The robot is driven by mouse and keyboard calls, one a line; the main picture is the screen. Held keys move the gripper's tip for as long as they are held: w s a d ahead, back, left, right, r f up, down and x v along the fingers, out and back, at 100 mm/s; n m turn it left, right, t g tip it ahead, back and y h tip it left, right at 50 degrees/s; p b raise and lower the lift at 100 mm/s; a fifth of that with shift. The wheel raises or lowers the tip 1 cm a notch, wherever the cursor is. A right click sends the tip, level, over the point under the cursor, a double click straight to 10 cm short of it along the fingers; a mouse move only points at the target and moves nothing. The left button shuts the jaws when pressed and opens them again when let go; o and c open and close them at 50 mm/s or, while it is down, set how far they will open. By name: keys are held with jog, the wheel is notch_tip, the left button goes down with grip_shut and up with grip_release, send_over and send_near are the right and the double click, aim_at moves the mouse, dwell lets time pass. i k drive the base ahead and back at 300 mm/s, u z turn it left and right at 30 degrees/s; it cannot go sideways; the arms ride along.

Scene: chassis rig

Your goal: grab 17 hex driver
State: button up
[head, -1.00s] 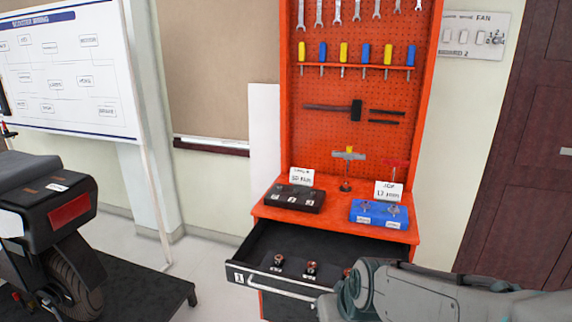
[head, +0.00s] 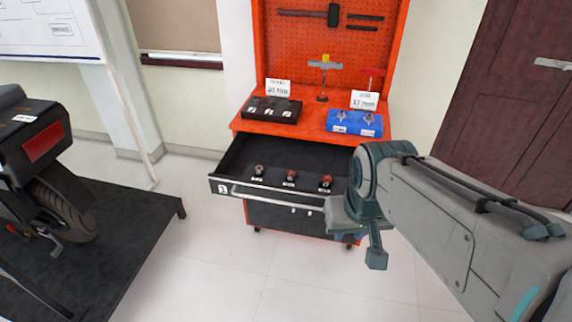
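An orange tool cabinet stands mid-view in the head view. Three small copper-topped bits (head: 291,176) stand in a row in its open drawer (head: 226,188); their labels are too small to read. On the cabinet top, a blue holder (head: 345,124) carries two small metal pieces (head: 368,118), with a white sign (head: 364,100) behind it that seems to read 17 mm. I cannot tell which piece is the 17 hex driver. My gripper (head: 375,258) points down in front of the cabinet's right side, apart from the drawer bits; its opening is not clear.
A black case (head: 271,110) and a T-handled tool (head: 323,80) stand on the cabinet top (head: 300,130). A scooter (head: 45,160) sits on a black platform (head: 120,215) at left. A dark red door (head: 520,100) is at right. The front floor is clear.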

aim_at(259, 169)
jog(key=k, duration=1.3)
jog(key=u, duration=0.5)
jog(key=i, duration=0.7)
jog(key=u, duration=0.75)
jog(key=i, duration=1.15)
jog(key=z, duration=0.95)
jog(key=i, duration=1)
jog(key=z, duration=0.9)
